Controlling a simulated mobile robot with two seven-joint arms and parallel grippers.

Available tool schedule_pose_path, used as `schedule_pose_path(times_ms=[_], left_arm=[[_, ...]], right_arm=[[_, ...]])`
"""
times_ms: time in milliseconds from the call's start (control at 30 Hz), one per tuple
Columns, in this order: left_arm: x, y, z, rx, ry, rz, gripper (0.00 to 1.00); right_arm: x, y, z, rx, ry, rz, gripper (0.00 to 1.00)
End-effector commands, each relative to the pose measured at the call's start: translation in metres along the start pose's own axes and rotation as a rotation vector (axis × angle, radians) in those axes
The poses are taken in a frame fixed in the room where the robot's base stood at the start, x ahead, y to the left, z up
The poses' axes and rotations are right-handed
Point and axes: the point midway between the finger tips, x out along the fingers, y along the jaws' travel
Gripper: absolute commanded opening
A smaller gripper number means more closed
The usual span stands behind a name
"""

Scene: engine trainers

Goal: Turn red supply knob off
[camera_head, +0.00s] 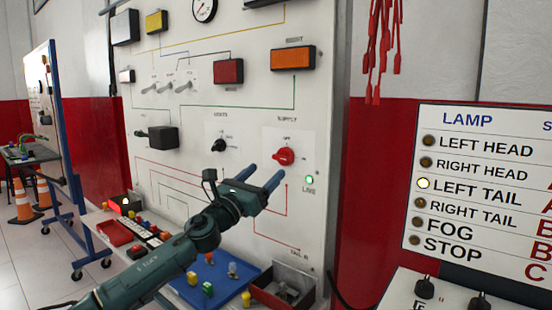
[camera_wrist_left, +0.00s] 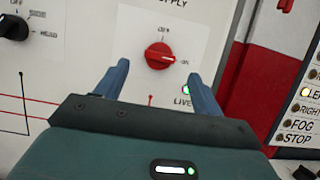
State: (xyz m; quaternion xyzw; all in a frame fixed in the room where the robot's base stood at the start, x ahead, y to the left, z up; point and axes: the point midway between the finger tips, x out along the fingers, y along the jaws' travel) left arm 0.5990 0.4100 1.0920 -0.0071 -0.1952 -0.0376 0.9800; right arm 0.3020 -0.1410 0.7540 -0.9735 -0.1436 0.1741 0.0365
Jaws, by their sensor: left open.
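The red supply knob (camera_head: 284,156) is on a white plate under the label SUPPLY on the upright trainer board. In the left wrist view the knob (camera_wrist_left: 159,56) shows ahead, between the lines of my two fingers, its pointer turned to the right toward ON. A green LIVE lamp (camera_head: 309,180) is lit just below and right of it. My left gripper (camera_head: 262,176) is open and empty. Its blue fingers point at the board, just below and left of the knob in the head view, and look apart from it. My right gripper is not in view.
A black lights knob (camera_head: 218,145) sits left of the supply knob. A lamp board (camera_head: 480,190) at the right has LEFT TAIL lit. Below, a blue mat (camera_head: 222,275) with coloured parts and a red-edged box (camera_head: 283,287) lie on the bench.

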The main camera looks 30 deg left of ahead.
Motion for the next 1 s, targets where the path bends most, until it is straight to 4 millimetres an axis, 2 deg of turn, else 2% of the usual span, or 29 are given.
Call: schedule_pose_path(times_ms=[33, 200, 400, 767, 1000], left_arm=[[0.011, -0.001, 0.004, -0.002, -0.004, -0.001, 0.68], [0.036, -0.001, 0.003, -0.003, -0.002, -0.001, 0.68], [0.055, -0.001, 0.001, -0.003, -0.001, -0.001, 0.68], [0.059, -0.001, -0.001, -0.001, 0.001, -0.002, 0.68], [0.059, -0.001, 0.0, -0.001, 0.001, -0.001, 0.5]], right_arm=[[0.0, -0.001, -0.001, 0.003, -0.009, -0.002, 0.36], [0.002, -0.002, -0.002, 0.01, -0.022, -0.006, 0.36], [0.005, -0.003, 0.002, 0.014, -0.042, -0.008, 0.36], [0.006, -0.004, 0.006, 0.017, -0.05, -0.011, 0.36], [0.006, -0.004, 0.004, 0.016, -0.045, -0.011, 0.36]])
